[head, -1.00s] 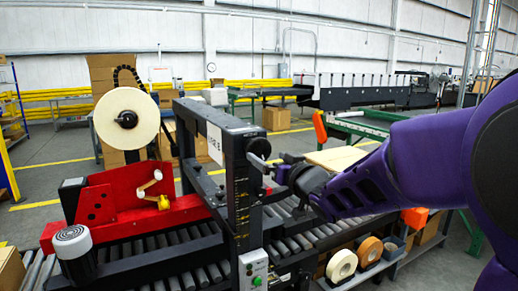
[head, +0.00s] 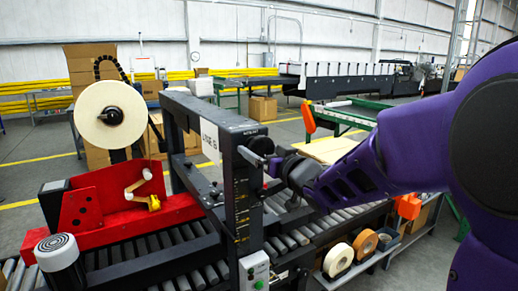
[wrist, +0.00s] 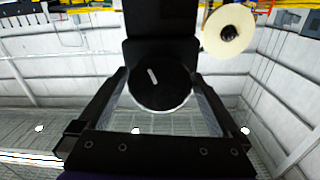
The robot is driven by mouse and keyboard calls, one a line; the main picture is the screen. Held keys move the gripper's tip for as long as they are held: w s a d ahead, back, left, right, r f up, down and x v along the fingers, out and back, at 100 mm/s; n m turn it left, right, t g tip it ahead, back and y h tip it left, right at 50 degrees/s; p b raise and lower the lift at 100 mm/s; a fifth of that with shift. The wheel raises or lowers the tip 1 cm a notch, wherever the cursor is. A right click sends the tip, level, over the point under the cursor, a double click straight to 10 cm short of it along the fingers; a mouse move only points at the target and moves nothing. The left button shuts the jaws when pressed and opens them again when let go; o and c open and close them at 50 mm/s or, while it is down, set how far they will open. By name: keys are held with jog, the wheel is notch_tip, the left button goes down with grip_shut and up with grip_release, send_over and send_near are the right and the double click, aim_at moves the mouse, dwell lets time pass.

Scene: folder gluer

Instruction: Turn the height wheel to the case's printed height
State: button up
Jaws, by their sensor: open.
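The height wheel (wrist: 160,88) is a black disc with a short, slanted white mark on its face. In the wrist view it sits between the two fingers of my open gripper (wrist: 160,77). I cannot tell whether either finger touches the rim. In the head view the wheel (head: 262,146) shows small and dark at the top of the machine's black post. My gripper (head: 274,166) is right beside it, coming from the right. A scale with yellow marks (head: 242,212) runs down the post; its numbers are too small to read. A white printed sign (head: 210,141) hangs on the frame, its text unclear.
A red unit (head: 105,205) and a large tape reel (head: 110,114) stand left over the roller conveyor. A control box with a green button (head: 255,271) is low on the post. Tape rolls (head: 338,260) lie on a lower shelf. A tan flat board (head: 328,150) lies behind my arm.

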dwell(0.3)
jog(key=c, duration=1.1)
jog(key=shift+f+n+b, duration=0.1)
jog(key=shift+n+b, duration=0.2)
jog(key=shift+b, duration=0.1)
jog(key=shift+n+b, duration=0.6)
jog(key=shift+b, duration=0.1)
jog(key=n+b, duration=0.3)
jog(key=shift+f, duration=0.1)
jog(key=n+b, duration=0.1)
jog(key=n, duration=0.1)
jog(key=n+b, duration=0.3)
jog(key=shift+w+r+n, duration=0.1)
jog(key=shift+r+n, duration=0.15)
jog(key=shift+n, duration=0.05)
